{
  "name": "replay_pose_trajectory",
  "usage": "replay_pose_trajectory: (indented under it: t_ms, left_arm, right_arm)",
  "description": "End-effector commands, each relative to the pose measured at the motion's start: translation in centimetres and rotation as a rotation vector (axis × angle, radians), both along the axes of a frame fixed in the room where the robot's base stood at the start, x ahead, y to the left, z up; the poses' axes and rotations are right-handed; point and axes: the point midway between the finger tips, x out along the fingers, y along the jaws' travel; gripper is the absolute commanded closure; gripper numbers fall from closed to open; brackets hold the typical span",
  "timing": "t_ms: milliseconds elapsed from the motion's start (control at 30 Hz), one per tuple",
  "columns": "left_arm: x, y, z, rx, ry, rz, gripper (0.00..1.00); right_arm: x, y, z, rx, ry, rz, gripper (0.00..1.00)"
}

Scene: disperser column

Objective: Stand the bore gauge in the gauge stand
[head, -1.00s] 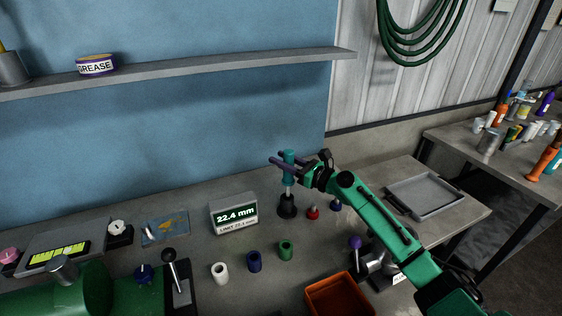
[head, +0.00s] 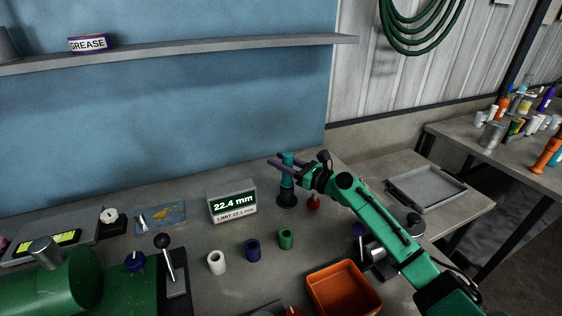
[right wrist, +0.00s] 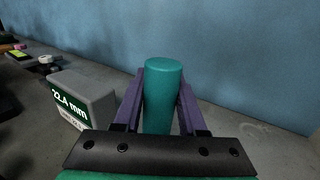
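The bore gauge (head: 287,180) has a teal cylindrical handle and stands upright over the gauge stand (head: 287,200), a round black base on the bench. The handle's lower end is at or just above the stand's top; no rod shows between them. My right gripper (head: 274,160) has its purple fingers on both sides of the upper handle. In the right wrist view the teal handle (right wrist: 163,95) fills the space between the fingers, which appear to touch it. The stand is hidden there. My left gripper is not in view.
A display box (head: 232,201) reading 22.4 mm stands left of the stand. White (head: 216,263), blue (head: 253,250) and green (head: 286,239) rings stand in front. A small red piece (head: 314,202) is close right of the stand. An orange bin (head: 343,290) is nearer the front.

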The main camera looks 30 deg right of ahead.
Motion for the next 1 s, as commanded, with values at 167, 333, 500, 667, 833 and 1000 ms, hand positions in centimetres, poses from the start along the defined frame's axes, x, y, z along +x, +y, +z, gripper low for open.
replay_pose_trajectory:
  t_ms: [167,333,500,667,833,1000]
  left_arm:
    - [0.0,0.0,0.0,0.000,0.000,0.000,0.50]
    - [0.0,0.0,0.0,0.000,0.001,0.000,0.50]
    - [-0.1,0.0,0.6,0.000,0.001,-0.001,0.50]
    - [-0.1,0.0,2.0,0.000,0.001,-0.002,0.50]
    - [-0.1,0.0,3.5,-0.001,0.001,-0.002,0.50]
    - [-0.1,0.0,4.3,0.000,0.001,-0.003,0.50]
  right_arm:
    - [0.0,0.0,0.0,0.000,-0.001,0.000,0.27]
    - [0.0,0.0,-0.1,0.000,0.001,0.000,0.27]
    - [0.0,0.0,1.3,-0.002,0.000,0.001,0.27]
    - [0.0,0.0,5.3,-0.005,-0.004,0.001,0.27]
    - [0.0,0.0,10.2,-0.004,-0.004,0.001,0.27]
    - [0.0,0.0,15.2,-0.003,-0.007,0.000,0.27]
